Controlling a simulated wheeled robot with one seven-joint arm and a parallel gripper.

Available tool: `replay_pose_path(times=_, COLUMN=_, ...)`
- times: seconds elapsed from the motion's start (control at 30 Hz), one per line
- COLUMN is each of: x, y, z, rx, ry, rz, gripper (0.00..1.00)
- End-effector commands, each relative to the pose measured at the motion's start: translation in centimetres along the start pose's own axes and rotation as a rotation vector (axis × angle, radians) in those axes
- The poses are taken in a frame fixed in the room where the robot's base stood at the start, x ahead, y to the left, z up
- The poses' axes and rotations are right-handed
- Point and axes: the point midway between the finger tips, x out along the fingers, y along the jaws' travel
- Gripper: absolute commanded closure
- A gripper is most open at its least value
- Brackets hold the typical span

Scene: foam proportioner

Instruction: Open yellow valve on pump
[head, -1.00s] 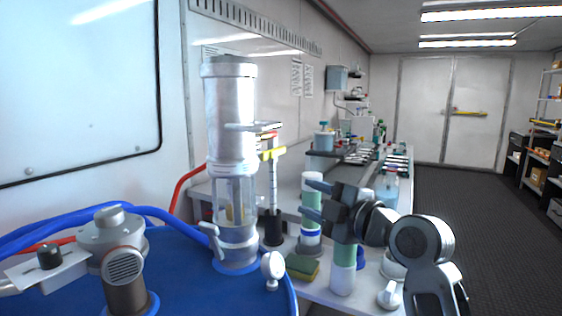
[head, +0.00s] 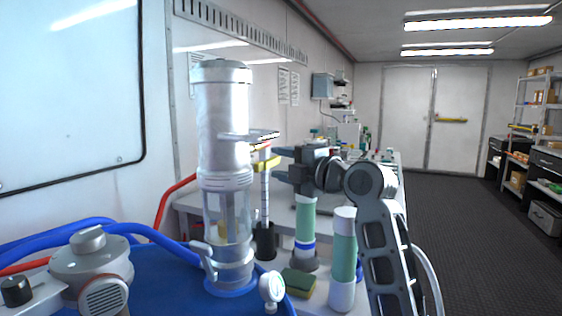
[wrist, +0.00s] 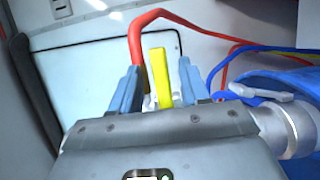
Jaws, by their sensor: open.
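The pump (head: 223,125) is a tall pale cylinder with a clear lower section, standing on a blue drum. The yellow valve handle (head: 263,164) shows just right of the pump. I cannot tell whether a finger touches the handle. The valve body is mostly hidden behind the gripper in the wrist view.
The blue drum (head: 165,285) carries a pressure gauge (head: 271,288) and blue hoses. Green-and-white cylinders (head: 343,260) and a sponge (head: 298,283) stand on the bench below my arm. A red hose (wrist: 137,40) runs beside the handle. Open floor lies right.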

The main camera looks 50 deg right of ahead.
Motion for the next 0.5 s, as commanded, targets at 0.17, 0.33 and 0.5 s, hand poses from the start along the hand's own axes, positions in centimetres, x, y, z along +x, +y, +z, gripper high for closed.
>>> replay_pose_path(times=0.17, x=0.57, y=-0.06, z=0.02, rx=0.000, ry=-0.001, rz=-0.001, gripper=0.54)
replay_pose_path(times=0.33, x=0.55, y=-0.06, z=0.01, rx=0.000, ry=-0.001, rz=0.000, gripper=0.54)
replay_pose_path(times=0.5, x=0.54, y=-0.05, z=0.01, rx=0.000, ry=-0.001, rz=0.000, gripper=0.70)
